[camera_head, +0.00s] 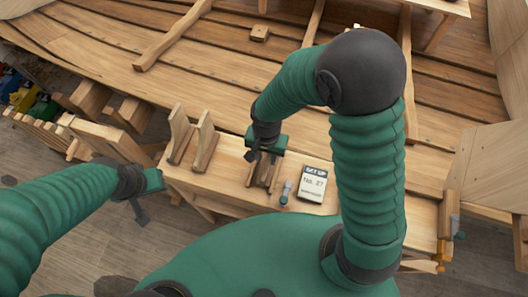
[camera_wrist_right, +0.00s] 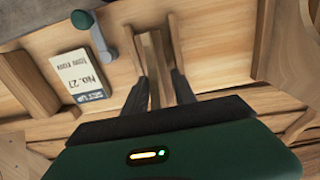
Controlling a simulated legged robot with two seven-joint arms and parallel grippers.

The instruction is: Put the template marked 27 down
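A pale wooden piece (camera_head: 263,172), which looks like the template, is upright at the bench top below my right gripper (camera_head: 264,156). In the right wrist view the same piece (camera_wrist_right: 155,62) lies between the two dark fingers of my right gripper (camera_wrist_right: 160,92), which close in against its sides. No mark on it is readable, and I cannot tell whether its foot touches the bench. My left gripper (camera_head: 140,205) hangs empty left of the bench.
Two upright wooden pieces (camera_head: 193,140) stand on the bench to the left. The planked hull (camera_head: 230,60) rises behind, with a small wooden block (camera_head: 260,32) on it. Bench top right of the card looks clear.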

